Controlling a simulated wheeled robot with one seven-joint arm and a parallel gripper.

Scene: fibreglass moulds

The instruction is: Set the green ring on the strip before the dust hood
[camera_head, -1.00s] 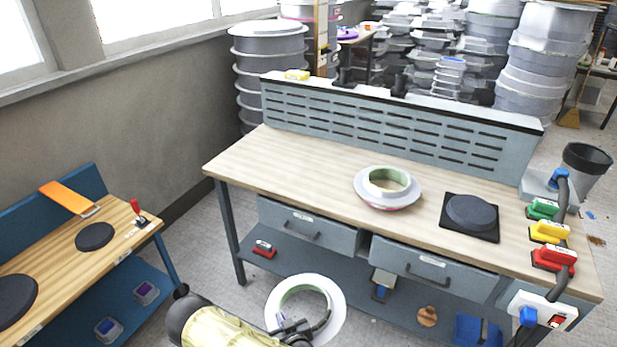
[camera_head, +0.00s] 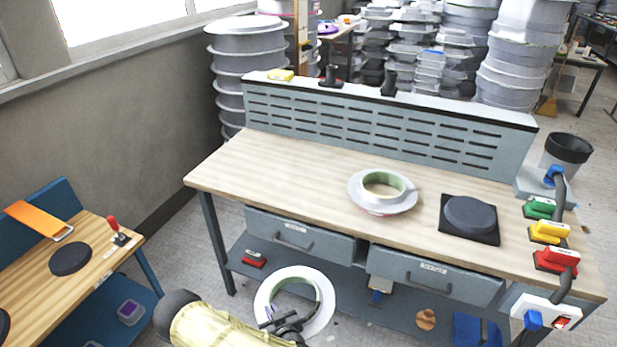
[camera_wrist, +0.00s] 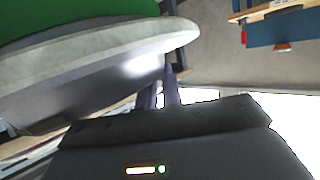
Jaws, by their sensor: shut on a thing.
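My gripper (camera_head: 283,322) is shut on the rim of a pale ring (camera_head: 264,303) with a green inner face. It holds the ring in front of the workbench, lower in the picture than the bench top. In the wrist view the ring's white rim (camera_wrist: 110,62) and green part (camera_wrist: 75,12) fill the upper left, with my gripper's fingers (camera_wrist: 160,92) at the rim. A similar ring with a pale green inside (camera_head: 402,202) lies on the bench top. A grey slotted panel (camera_head: 380,125), apparently the dust hood, stands along the bench's back edge; bare wood strip (camera_head: 290,160) lies before it.
The wooden bench top (camera_head: 250,185) is clear at its left. Drawers (camera_head: 300,235) face me. A lower blue bench (camera_head: 60,205) stands left.

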